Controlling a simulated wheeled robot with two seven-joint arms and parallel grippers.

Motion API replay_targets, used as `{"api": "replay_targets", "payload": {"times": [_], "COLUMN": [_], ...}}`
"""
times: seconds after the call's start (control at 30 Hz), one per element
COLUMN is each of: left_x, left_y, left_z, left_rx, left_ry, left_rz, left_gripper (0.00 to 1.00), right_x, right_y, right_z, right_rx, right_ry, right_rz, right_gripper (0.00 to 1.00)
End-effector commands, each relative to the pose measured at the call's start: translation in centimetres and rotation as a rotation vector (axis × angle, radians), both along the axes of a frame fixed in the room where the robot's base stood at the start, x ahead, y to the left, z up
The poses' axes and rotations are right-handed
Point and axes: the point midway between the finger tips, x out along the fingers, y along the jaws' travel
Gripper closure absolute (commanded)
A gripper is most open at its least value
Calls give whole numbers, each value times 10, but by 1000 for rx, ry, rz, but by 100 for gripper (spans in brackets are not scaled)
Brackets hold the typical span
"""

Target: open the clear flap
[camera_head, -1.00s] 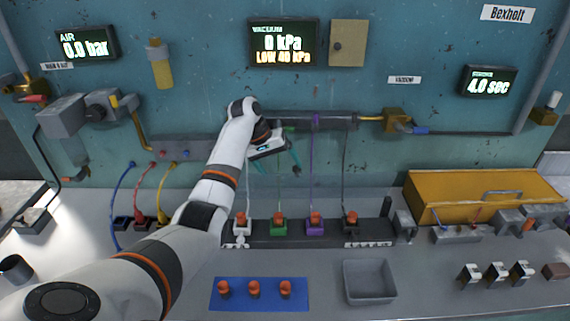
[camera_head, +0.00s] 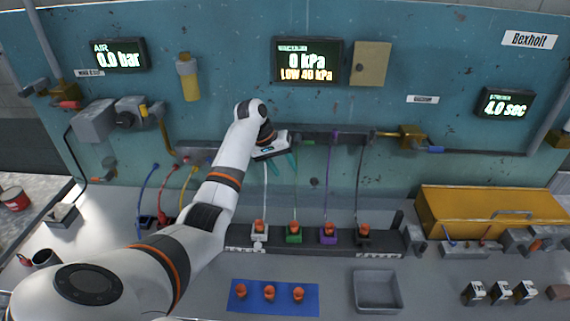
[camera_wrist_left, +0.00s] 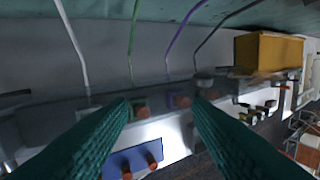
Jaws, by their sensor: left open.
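I cannot surely make out a clear flap in either view; anything see-through is too faint to separate from its surroundings. My left gripper (camera_head: 281,163) is open and empty, in front of the teal wall and above the dark strip (camera_head: 395,241). Its two teal fingers stand apart in the left wrist view (camera_wrist_left: 161,103). The strip carries white, green (camera_head: 294,232), purple (camera_head: 328,234) and black plugs with orange tops, with tubes running up to a dark bar (camera_head: 318,138) on the wall. My gripper and wrist hide the left part of that bar. My right gripper is not in view.
A blue mat (camera_head: 312,307) with orange pieces and a grey tray (camera_head: 377,305) lie at the front. A yellow case (camera_head: 470,207) stands at the right. A beige plate (camera_head: 370,64) hangs beside the vacuum display (camera_head: 307,61). Tubes and plugs crowd the space below my gripper.

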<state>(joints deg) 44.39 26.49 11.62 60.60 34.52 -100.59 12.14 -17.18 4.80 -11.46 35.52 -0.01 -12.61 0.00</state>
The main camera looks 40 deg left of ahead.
Motion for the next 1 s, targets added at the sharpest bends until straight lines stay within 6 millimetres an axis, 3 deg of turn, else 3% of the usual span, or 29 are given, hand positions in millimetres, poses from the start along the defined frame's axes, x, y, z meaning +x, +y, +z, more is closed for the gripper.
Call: {"api": "replay_targets", "payload": {"times": [0.03,0.43,1.0], "left_x": [-1,-12,-23], "left_y": [1,6,11], "left_z": [7,30,53], "left_rx": [0,-1,0], "left_ry": [0,-1,-1], "left_rz": [0,1,0], "left_gripper": [54,54,54], "right_x": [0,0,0], "right_y": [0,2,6], "right_z": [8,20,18], "right_rx": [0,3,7], "right_ry": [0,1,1], "right_rz": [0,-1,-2], "right_gripper": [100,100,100]}}
